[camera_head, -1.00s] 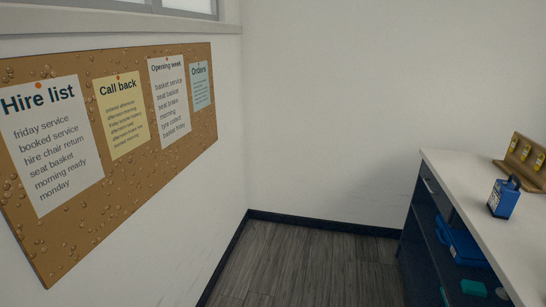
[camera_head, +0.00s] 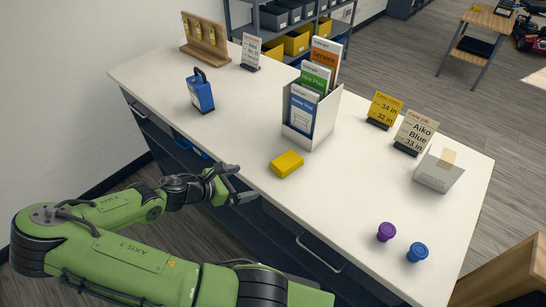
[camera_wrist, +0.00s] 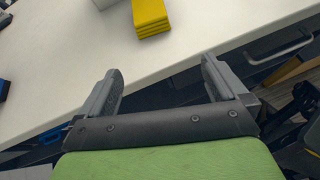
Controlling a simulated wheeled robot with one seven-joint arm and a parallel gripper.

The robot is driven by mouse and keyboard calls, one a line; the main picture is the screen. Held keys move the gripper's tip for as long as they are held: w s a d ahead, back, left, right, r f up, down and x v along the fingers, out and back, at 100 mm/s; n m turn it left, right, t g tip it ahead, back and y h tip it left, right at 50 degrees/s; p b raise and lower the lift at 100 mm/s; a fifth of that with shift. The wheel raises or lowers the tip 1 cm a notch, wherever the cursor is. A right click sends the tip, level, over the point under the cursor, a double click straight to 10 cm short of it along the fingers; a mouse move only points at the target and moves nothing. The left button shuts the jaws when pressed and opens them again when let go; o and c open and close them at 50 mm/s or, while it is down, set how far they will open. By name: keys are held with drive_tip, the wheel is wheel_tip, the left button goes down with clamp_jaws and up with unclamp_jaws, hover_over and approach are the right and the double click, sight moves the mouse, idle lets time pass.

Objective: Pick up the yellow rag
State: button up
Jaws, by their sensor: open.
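The yellow rag (camera_head: 287,164) is a small folded block lying on the white counter (camera_head: 240,140), near its front edge and in front of the brochure holder. It also shows at the top of the wrist view (camera_wrist: 151,17), with layered folds along its side. My gripper (camera_head: 238,184) is at the counter's front edge, left of the rag and apart from it. In the wrist view my gripper (camera_wrist: 160,85) is open and empty, its two fingers wide apart and pointing toward the counter edge and the rag.
A white brochure holder (camera_head: 311,125) stands just behind the rag. Card stands (camera_head: 383,110), a white box (camera_head: 438,170), a purple knob (camera_head: 385,232) and a blue knob (camera_head: 417,252) are to the right. Counter around the rag's front is clear.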

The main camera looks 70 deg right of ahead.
sight(280, 164)
drive_tip(key=shift+n+h, duration=0.7)
drive_tip(key=x, duration=0.5)
drive_tip(key=r+b+x, duration=0.1)
drive_tip(key=x, duration=0.5)
drive_tip(key=d+r+x, duration=0.1)
drive_tip(key=x, duration=0.4)
drive_tip(key=shift+s+d+r, duration=0.1)
drive_tip(key=shift+s+d, duration=0.1)
drive_tip(key=shift+s, duration=0.2)
drive_tip(key=shift+a, duration=0.1)
drive_tip(key=shift+c, duration=0.3)
drive_tip(key=c, duration=1)
